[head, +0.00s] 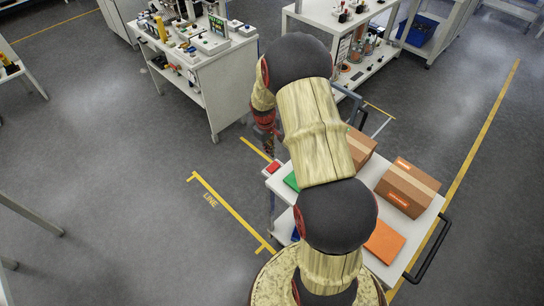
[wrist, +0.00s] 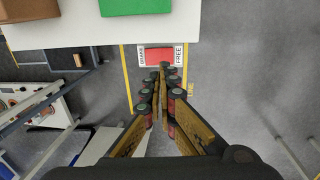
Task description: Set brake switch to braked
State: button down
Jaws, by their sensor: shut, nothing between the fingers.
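The brake switch (wrist: 160,55) is a red rocker on a white plate at the cart's edge, at the top middle of the wrist view. Its plate reads BRAKE on the left and FREE on the right. Which side is pressed in, I cannot tell. It also shows as a small red patch in the head view (head: 273,168), at the cart's left corner. My gripper (wrist: 162,72) is shut and empty, its fingertips just below the switch in the wrist view. Whether they touch it is unclear. In the head view my arm hides much of the cart.
The white cart (head: 286,190) carries cardboard boxes (head: 407,187), a green item (wrist: 135,6) and an orange item (head: 384,241). A black handle (head: 432,254) is on its right. Workbenches (head: 205,62) stand behind. Floor to the left is clear.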

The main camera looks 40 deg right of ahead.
jog(key=shift+a+r, duration=0.2)
jog(key=shift+r, duration=1)
jog(key=shift+d+f+b, duration=0.1)
jog(key=shift+d+b, duration=0.25)
jog(key=shift+b, duration=0.9)
jog(key=b, duration=0.2)
jog(key=shift+s+d+r+b, duration=0.1)
jog(key=shift+d+r+b, duration=0.2)
jog(key=shift+r, duration=0.1)
jog(key=b, duration=0.2)
send_near(276, 166)
jog(key=f, duration=0.5)
jog(key=shift+d+f, duration=0.2)
jog(key=shift+d, duration=0.1)
jog(key=shift+d+f+b, duration=0.1)
jog(key=shift+f+b, duration=0.25)
jog(key=shift+f, duration=0.35)
